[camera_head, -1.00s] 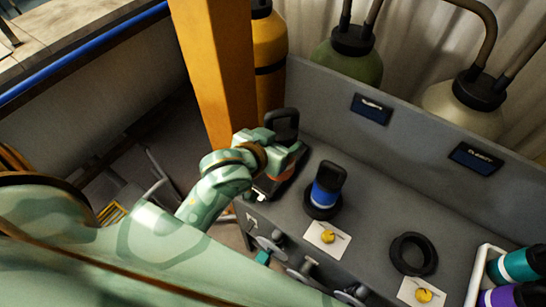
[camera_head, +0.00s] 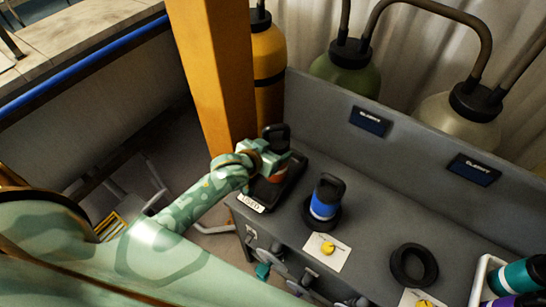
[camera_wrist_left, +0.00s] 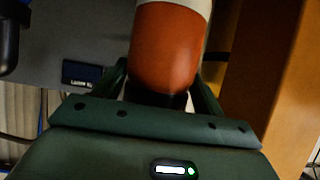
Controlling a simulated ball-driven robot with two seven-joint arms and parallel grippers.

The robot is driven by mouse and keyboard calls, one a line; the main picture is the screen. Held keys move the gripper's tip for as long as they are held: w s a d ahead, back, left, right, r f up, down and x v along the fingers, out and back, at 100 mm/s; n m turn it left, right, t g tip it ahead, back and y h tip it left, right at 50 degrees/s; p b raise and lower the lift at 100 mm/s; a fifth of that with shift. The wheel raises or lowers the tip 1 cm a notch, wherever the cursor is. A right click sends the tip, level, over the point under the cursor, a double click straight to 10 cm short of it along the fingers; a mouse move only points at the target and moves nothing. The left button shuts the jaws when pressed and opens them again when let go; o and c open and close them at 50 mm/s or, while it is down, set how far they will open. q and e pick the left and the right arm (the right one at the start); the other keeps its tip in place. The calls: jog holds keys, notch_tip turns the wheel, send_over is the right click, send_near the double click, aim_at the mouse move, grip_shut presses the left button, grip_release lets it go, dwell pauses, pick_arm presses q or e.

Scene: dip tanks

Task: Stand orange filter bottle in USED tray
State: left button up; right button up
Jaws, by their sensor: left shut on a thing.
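The orange filter bottle (camera_head: 277,179) has a black looped cap and looks upright. My left gripper (camera_head: 277,160) is shut on it over the back part of the black USED tray (camera_head: 271,203). The tray's white label faces the front edge of the bench. I cannot tell whether the bottle's base touches the tray floor, as the gripper hides part of it. In the left wrist view the orange body (camera_wrist_left: 168,50) sits between the dark green fingers (camera_wrist_left: 160,85). My right gripper is not in view.
A blue bottle (camera_head: 325,203) stands in a black ring right of the tray. An empty black ring (camera_head: 413,264) lies further right, near a white rack (camera_head: 478,280) with teal and purple bottles. A yellow post (camera_head: 212,80) rises close behind my left gripper.

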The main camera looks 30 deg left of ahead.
pick_arm(q)
jog(key=shift+w+a+f, duration=0.25)
jog(key=shift+w+f, duration=0.3)
jog(key=shift+w+a+f+b, duration=0.15)
jog(key=shift+f+b, duration=0.6)
jog(key=shift+f, duration=1.1)
jog(key=o, duration=1.8)
jog(key=shift+f, duration=0.15)
jog(key=shift+o, duration=0.2)
